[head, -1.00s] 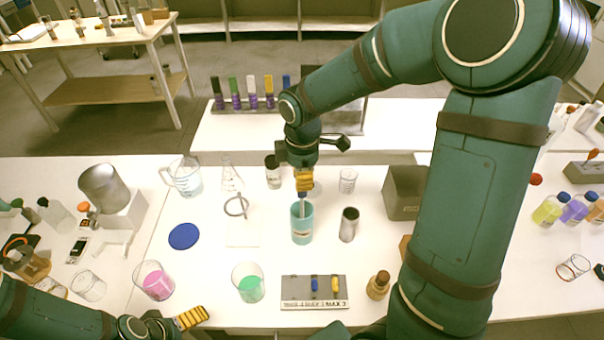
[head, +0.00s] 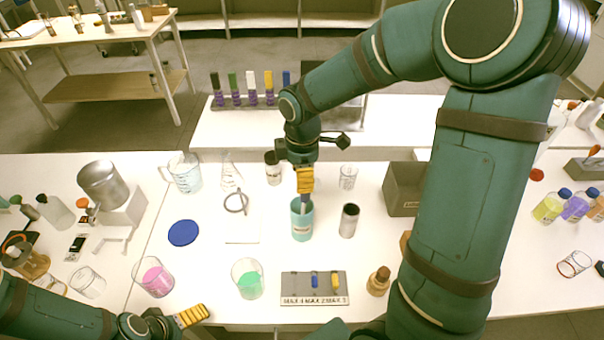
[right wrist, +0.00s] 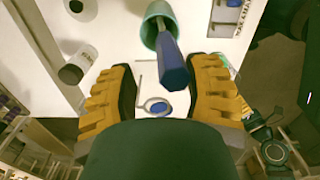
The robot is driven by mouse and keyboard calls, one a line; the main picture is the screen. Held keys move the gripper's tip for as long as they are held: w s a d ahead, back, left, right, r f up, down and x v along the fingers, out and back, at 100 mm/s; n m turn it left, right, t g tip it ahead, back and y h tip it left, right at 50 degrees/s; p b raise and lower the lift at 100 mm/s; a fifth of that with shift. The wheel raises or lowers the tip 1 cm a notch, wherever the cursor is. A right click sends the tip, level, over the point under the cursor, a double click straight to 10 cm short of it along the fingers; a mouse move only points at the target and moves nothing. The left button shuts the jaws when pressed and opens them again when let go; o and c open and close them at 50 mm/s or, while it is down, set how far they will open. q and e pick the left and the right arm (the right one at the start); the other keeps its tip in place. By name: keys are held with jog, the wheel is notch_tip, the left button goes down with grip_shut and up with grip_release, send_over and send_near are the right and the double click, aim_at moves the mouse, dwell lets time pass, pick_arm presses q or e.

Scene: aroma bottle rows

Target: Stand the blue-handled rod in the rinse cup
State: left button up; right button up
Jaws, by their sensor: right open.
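The teal rinse cup (head: 302,230) stands upright on the middle of the white table. The blue-handled rod (right wrist: 173,68) stands in it, its lower end inside the cup (right wrist: 156,25) and its blue handle sticking up above the rim. My right gripper (head: 305,190) is right above the cup. In the right wrist view its two yellow fingers (right wrist: 165,88) are open on either side of the handle, with gaps showing. In the head view the fingers hide much of the handle. My left gripper (head: 194,316) is low at the front left, away from the cup; its jaw gap is unclear.
A beaker with green liquid (head: 248,280) and a grey labelled tray (head: 315,298) are in front. A ring stand (head: 236,203) is to the left, a blue disc (head: 183,233) beyond it. A grey bin (head: 403,190) is at right.

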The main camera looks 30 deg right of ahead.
notch_tip(320, 180, up, 12)
dwell(0.5)
dwell(0.7)
